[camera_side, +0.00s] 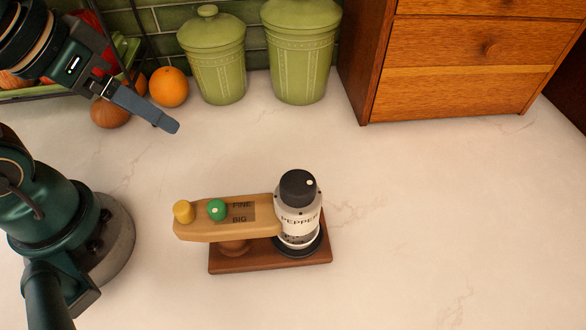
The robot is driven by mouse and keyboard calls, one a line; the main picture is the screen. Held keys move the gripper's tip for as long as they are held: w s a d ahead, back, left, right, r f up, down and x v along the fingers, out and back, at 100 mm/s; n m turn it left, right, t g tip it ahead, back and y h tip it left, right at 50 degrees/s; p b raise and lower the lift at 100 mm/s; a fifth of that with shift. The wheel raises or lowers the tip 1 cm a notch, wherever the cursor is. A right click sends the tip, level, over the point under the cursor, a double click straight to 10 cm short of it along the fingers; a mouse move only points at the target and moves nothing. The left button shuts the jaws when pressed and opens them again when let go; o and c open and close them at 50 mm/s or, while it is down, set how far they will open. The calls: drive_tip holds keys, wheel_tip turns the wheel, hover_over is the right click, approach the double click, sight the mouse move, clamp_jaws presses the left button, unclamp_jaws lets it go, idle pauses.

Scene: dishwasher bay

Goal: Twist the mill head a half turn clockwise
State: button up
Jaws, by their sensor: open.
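A pepper mill (298,225) stands upright at the right end of a wooden stand, with a white and clear body lettered PEPPER. Its black mill head (298,187) is on top and has a small white dot toward its right side. A wooden arm (225,226) with FINE and BIG lettering, a yellow knob and a green knob extends left from the mill. My gripper (172,126) is at the upper left, above the counter and well apart from the mill. It is open and empty; its fingers overlap in this view.
The wooden base (262,262) sits on a pale counter. Two green canisters (300,60) stand at the back, beside an orange (168,87) and a fruit rack (130,52). A wooden drawer cabinet (440,95) is at the back right. The counter right of the mill is clear.

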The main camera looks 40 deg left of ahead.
drive_tip(key=m, duration=0.6)
drive_tip(key=shift+s+r, duration=0.1)
drive_tip(key=shift+r, duration=0.05)
